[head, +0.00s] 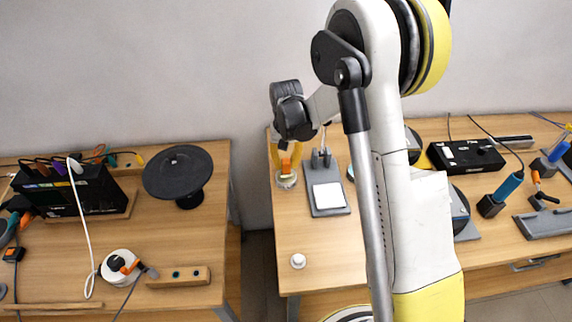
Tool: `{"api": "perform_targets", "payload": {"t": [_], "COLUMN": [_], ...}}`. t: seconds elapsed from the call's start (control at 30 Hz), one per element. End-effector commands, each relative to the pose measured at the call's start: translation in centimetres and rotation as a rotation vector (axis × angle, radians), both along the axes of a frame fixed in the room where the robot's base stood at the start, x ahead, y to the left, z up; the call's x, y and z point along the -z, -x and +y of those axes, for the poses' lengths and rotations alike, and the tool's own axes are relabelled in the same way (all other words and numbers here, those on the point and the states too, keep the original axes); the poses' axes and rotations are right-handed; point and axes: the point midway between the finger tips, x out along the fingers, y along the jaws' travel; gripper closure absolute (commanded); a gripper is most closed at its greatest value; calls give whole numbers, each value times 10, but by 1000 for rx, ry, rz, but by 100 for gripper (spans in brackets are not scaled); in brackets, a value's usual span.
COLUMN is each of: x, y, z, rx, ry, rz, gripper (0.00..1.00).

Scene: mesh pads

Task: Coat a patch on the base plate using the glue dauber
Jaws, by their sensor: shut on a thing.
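My gripper (284,148) points down at the left end of the right bench. It is shut on a small orange-handled tool, which looks like the glue dauber (285,164). The dauber's lower end is at a small clear pot with yellowish content (287,182); I cannot tell whether the tip is inside it. Just to the right lies the grey base plate (318,209) with a white square patch (328,195) on it and a small dark clamp-like fitting at its back edge. Whether the patch carries any glue cannot be seen.
A small white knob-like thing (298,261) stands near the right bench's front edge. My arm hides the bench's middle. Further right are a black box (466,156) and a blue-handled tool (508,187). The left bench, beyond a gap, holds a black round stand (179,172).

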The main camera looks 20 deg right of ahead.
Motion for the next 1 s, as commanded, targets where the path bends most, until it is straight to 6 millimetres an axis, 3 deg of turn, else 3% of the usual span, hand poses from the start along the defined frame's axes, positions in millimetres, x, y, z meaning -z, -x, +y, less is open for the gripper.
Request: {"api": "perform_targets", "payload": {"t": [0.53,1.0], "x": [-51,-54], "y": [0,0], "z": [0,0], "rx": [0,0], "ry": [0,0], "rz": [0,0], "gripper": [100,100]}}
